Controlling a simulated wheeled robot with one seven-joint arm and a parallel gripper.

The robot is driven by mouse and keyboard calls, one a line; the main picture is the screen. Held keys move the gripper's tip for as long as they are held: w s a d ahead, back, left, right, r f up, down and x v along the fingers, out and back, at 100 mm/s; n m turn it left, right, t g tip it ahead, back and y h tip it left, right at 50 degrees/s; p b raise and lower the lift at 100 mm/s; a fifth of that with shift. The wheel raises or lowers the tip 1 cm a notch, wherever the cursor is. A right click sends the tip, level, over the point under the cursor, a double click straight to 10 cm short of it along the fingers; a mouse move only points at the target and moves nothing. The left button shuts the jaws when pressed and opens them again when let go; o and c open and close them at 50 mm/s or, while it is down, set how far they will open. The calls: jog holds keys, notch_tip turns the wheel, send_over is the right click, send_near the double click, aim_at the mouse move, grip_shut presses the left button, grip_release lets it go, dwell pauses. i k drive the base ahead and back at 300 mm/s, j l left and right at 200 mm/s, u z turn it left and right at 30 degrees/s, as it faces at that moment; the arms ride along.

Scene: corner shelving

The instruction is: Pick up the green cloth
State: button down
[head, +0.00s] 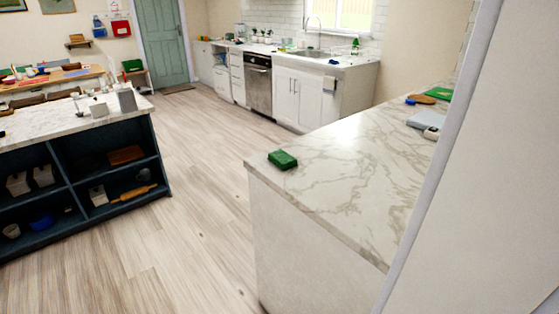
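A small green folded cloth (283,160) lies on the white marble counter (335,185), close to its far left corner. It looks like a compact, thick block. Nothing touches it. Another green item (439,93) lies at the back right of the same counter, partly cut off by the pale upright panel; I cannot tell what it is. My gripper is not in view.
A pale upright panel (480,190) blocks the right side. A dark blue island (75,170) with shelves stands at the left. Wooden floor (200,220) lies open between island and counter. A light blue item (425,119) and a brown board (422,99) lie on the counter.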

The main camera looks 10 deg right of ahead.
aim_at(284, 161)
jog(key=i+j+u, duration=1.15)
jog(key=i+z, duration=0.3)
jog(key=i, duration=0.25)
jog(key=i+j+z, duration=0.15)
jog(key=i+z, duration=0.15)
jog(key=i, duration=0.3)
